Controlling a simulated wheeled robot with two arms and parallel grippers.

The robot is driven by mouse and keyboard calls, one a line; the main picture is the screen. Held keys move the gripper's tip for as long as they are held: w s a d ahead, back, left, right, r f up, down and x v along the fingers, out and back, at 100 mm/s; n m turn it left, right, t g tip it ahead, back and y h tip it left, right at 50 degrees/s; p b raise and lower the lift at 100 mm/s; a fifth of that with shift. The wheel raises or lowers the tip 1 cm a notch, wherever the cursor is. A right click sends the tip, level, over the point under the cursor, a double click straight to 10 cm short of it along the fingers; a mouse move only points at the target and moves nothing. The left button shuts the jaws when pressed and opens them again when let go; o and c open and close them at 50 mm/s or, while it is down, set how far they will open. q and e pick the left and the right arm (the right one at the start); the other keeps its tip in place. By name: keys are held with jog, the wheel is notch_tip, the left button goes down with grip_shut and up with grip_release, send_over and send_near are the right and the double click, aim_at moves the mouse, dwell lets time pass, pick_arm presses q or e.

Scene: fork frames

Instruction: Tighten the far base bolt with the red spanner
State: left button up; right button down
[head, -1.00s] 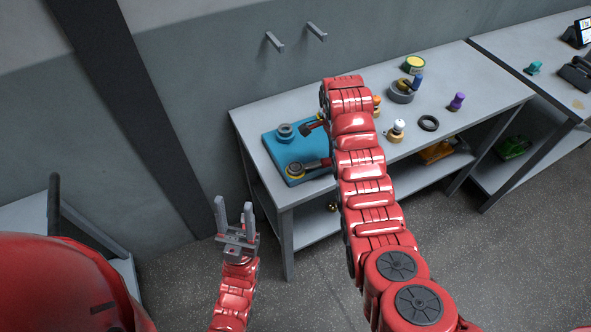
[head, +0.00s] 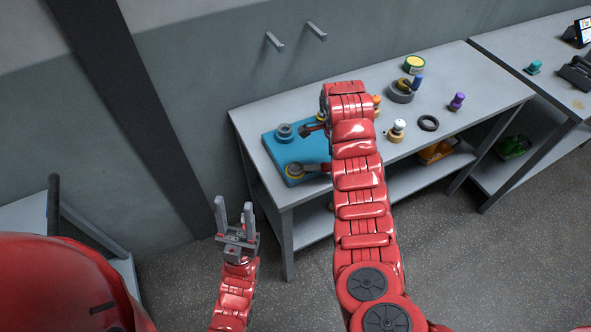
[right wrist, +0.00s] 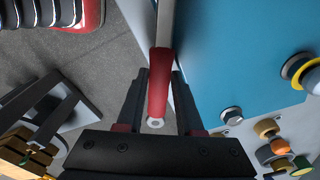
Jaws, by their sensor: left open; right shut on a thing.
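The red spanner (right wrist: 157,97) is in the right wrist view, with a red handle and a steel shank running out of the top; its working end is out of view. My right gripper (right wrist: 160,80) is shut on the handle. The spanner lies along the edge of the blue base plate (right wrist: 225,55). A silvery bolt head (right wrist: 232,114) shows near the plate's lower edge there. My right arm hides the spanner there. My left gripper (head: 234,208) is open and empty, off the bench.
The grey bench (head: 455,75) also holds a dark ring (head: 429,123), a white-topped knob (head: 397,130), a purple piece (head: 457,101) and a grey roll (head: 401,92). Two wall pegs (head: 275,41) stick out above. The floor (head: 450,250) in front is clear.

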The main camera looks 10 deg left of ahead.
jog(key=shift+s, duration=0.3)
jog(key=shift+w, duration=0.15)
jog(key=shift+w+a+n, duration=0.15)
jog(key=shift+w+n, duration=0.25)
jog(key=shift+w, duration=0.05)
jog(key=c, duration=1.2)
grip_release()
grip_shut()
jog(key=shift+w, duration=0.1)
